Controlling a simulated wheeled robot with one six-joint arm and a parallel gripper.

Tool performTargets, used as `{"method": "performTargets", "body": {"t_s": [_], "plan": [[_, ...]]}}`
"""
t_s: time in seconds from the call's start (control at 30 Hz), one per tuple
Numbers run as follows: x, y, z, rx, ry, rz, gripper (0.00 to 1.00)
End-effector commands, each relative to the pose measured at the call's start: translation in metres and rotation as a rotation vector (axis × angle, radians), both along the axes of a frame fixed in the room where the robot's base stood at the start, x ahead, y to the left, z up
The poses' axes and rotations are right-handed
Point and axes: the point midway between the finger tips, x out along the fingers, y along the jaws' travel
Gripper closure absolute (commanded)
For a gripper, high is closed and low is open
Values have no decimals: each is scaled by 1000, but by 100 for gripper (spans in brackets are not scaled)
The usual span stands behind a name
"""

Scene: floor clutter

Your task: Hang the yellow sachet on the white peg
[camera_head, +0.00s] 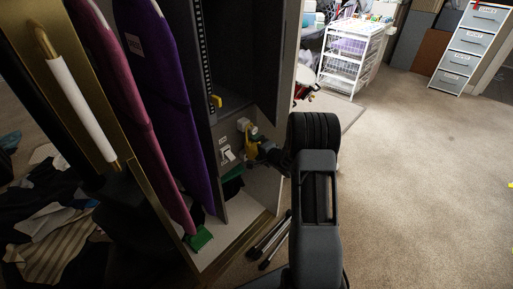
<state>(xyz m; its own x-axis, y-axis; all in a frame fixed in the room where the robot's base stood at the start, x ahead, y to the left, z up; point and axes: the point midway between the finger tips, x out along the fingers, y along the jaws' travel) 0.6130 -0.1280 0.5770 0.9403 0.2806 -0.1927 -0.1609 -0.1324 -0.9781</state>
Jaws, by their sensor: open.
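The yellow sachet (251,140) is small in the head view, against the grey inner wall of the open cabinet. My gripper (264,151) is just right of it, partly hidden behind my dark wrist, and its jaws are open. I cannot tell whether a fingertip touches the sachet. A white peg (227,154) on a small plate stands out from the same wall, left of and a little below the sachet. A pale fitting shows at the sachet's top; I cannot tell whether the sachet hangs from it.
Tall purple (163,95) and maroon ironing boards stand left of the cabinet wall. A green object (199,238) lies at the cabinet's base. Dark rods (268,240) lie by the cabinet's front edge. Clothes cover the floor at left. Carpet (420,180) is clear at right.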

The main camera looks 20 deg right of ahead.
Motion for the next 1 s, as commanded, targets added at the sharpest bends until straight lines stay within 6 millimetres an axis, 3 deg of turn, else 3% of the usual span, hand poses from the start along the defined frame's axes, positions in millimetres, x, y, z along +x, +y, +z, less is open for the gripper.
{"method": "performTargets", "body": {"t_s": [0.17, 0.6, 0.8, 1.0], "plan": [[-22, -8, 8, 2, 1, -4, 0], [-102, -31, 23, 1, 1, -2, 0], [-121, -36, 26, 0, 1, -1, 0], [-127, -37, 26, -2, 1, 1, 0]]}}
